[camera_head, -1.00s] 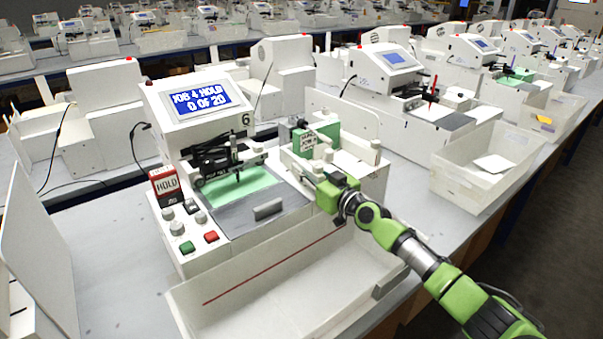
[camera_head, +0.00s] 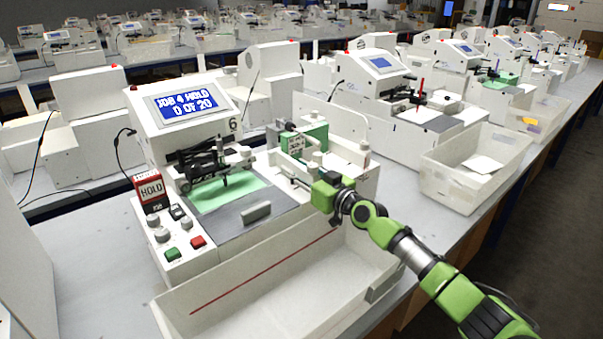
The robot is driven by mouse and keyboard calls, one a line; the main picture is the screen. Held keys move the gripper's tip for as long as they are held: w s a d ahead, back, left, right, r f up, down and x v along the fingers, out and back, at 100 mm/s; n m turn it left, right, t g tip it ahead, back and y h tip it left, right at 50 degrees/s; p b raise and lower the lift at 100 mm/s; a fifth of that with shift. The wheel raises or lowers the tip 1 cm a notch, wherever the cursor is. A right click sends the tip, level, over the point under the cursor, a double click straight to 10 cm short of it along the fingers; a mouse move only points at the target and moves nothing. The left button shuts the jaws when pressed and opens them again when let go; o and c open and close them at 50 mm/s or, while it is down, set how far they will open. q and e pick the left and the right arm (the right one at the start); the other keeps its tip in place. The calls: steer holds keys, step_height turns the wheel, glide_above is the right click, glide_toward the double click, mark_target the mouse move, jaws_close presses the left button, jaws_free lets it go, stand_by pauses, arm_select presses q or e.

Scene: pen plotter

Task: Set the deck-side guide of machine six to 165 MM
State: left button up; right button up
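Machine six (camera_head: 155,122) stands at the centre-left, with a "6" beside its blue display (camera_head: 188,105) reading "JOB 4 HOLD 0 OF 20". A green sheet (camera_head: 225,192) lies under its pen carriage. To the right of the deck is a feed section with a green block (camera_head: 312,138) and white posts. My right gripper (camera_head: 302,182) is at the front of this section, beside the deck's right edge. Its fingers are small and partly hidden, so I cannot tell their opening or contact. The deck-side guide and its scale cannot be made out clearly. My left gripper is not in view.
A red HOLD sign (camera_head: 150,191) and several knobs and buttons are on the machine's left front. An empty white tray (camera_head: 300,285) with a red line is in front. Another bin (camera_head: 440,178) stands at the right. More machines fill the tables behind.

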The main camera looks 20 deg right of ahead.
steer(key=v, duration=1.2)
steer(key=shift+r, duration=0.1)
